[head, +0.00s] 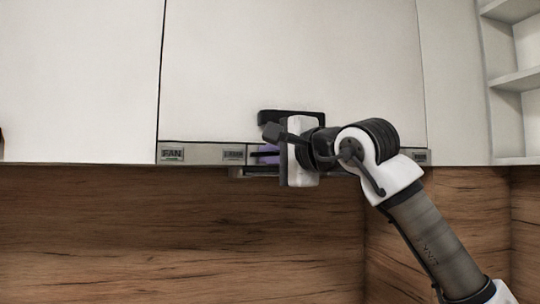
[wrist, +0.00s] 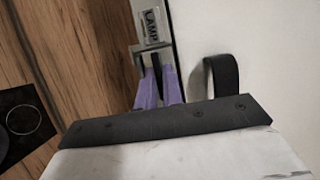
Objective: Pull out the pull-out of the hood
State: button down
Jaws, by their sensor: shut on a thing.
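The pull-out of the hood shows in the head view as a thin grey front strip (head: 205,154) under the white cabinet, with a FAN label and other small labels. In the wrist view its grey front (wrist: 150,27) carries a LAMP label, and a small pale ledge (wrist: 140,48) sits at its lower edge. My gripper (head: 262,158) is at the strip, its purple fingers partly hidden by my wrist. In the wrist view my gripper (wrist: 150,68) is shut on the pull-out at this ledge, just below the LAMP label; the exact contact is small and partly hidden.
A white cabinet door (head: 290,60) stands above, with a black handle (wrist: 222,72) close beside my gripper. A wood splashback (head: 180,235) lies below. A dark hob (wrist: 22,122) shows at the left of the wrist view. Open white shelves (head: 515,80) are at the right.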

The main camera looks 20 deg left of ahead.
jog(key=s+d+b, duration=0.2)
jog(key=s+d, duration=0.4)
jog(key=s, duration=0.3)
jog(key=shift+s+d, duration=0.25)
jog(key=shift+s, duration=0.1)
jog(key=c, duration=1.5)
grip_release()
jog(key=shift+c, duration=0.2)
jog(key=b+v, duration=0.4)
jog(key=v, duration=0.9)
jog(key=shift+s+d, duration=0.25)
jog(key=shift+d, duration=0.05)
jog(key=shift+f, duration=0.1)
